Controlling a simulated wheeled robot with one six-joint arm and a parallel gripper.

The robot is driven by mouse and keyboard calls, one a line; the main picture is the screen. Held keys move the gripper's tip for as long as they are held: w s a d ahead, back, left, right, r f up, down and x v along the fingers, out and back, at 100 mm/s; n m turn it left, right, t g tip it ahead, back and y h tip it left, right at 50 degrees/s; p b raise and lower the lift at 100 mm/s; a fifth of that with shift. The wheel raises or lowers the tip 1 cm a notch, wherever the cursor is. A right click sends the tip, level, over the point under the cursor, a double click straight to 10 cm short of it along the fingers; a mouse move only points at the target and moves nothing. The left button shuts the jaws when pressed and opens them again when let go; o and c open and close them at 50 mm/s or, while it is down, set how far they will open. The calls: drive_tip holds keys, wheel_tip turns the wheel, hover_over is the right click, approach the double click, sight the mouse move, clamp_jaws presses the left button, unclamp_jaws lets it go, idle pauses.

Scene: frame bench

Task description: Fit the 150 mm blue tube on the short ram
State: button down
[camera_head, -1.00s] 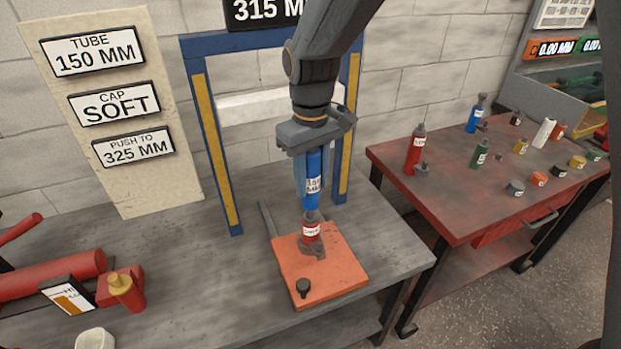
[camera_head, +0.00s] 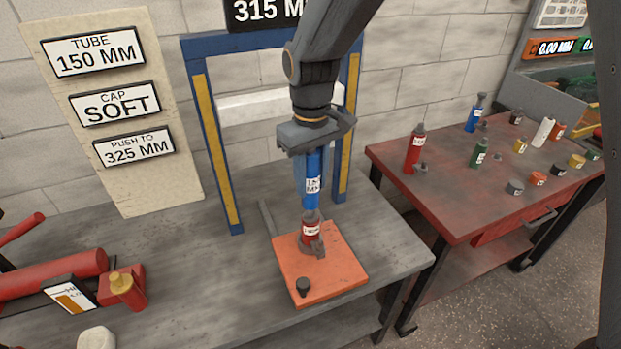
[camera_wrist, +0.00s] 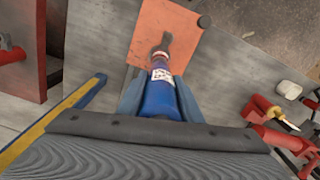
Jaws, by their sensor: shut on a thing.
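The blue tube (camera_head: 313,180), with a white label whose lettering is only partly readable, is upright in my gripper (camera_head: 312,150). My gripper is shut on its upper part. The short red ram (camera_head: 311,234) stands on an orange base plate (camera_head: 342,264). The tube's grey lower end is directly above the ram and appears to meet its top; I cannot tell how deeply it sits. In the wrist view the blue tube (camera_wrist: 160,97) lies between my fingers, in line with the orange plate (camera_wrist: 160,30).
A blue and yellow press frame (camera_head: 215,150) stands behind the plate. Signs on a board (camera_head: 165,185) read tube 150 mm, cap soft, push to 325 mm. A red pump (camera_head: 60,275) lies at left. A red cart (camera_head: 460,215) at right carries several tubes and caps.

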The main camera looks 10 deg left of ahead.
sight(311, 192)
drive_tip(key=shift+f+b, duration=0.6)
drive_tip(key=shift+f, duration=1.25)
drive_tip(key=c, duration=1.2)
unclamp_jaws()
wheel_tip(311, 192, up, 8)
drive_tip(key=shift+f+b, duration=0.1)
drive_tip(key=shift+b, duration=0.75)
